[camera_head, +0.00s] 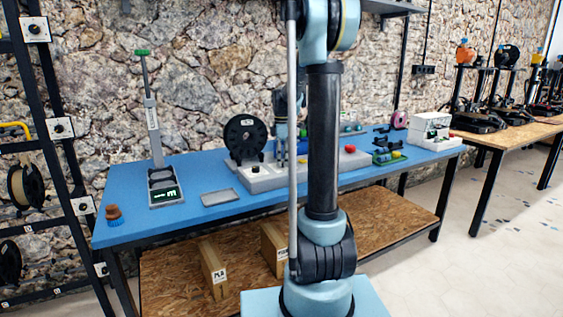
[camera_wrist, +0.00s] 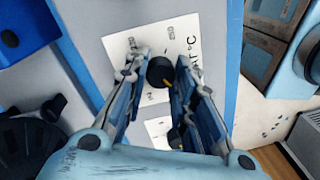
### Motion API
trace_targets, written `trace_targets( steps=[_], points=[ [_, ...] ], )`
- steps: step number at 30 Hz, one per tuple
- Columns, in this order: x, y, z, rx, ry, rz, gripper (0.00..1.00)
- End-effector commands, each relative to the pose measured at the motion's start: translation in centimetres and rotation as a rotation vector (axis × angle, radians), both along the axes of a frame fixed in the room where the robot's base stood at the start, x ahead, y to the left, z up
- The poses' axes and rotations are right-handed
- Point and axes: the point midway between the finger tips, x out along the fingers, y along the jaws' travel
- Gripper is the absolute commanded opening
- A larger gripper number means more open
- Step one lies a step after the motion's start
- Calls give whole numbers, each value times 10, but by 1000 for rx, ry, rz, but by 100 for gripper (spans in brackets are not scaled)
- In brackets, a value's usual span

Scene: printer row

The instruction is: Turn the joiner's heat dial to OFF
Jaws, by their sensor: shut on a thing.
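The heat dial (camera_wrist: 160,71) is a round black knob with a yellow pointer mark, on a white label plate (camera_wrist: 118,67) with "°C" printed on it. The pointer points to the lower right in the wrist view. Small markings around the dial are too blurred to read. My gripper (camera_wrist: 159,64) has one finger on each side of the dial and is shut on it. In the head view, the joiner (camera_head: 265,184) is a long grey unit on the blue table. My gripper comes down over it there, partly behind my arm.
A second black knob (camera_wrist: 175,136) sits below the dial, partly behind a finger. A red button (camera_head: 350,149) is on the right.

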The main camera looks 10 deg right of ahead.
Motion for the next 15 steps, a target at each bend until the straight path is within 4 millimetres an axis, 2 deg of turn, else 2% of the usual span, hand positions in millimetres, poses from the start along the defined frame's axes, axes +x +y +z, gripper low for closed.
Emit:
trace_targets(
  steps=[1, 3, 4, 15],
  points=[
    [2, 0, 1, -1, -4, 0, 27],
    [2, 0, 0, -1, -4, 0, 42],
    [2, 0, 0, 0, -3, 0, 46],
    [1, 0, 2, 0, -1, -1, 46]
  ],
)
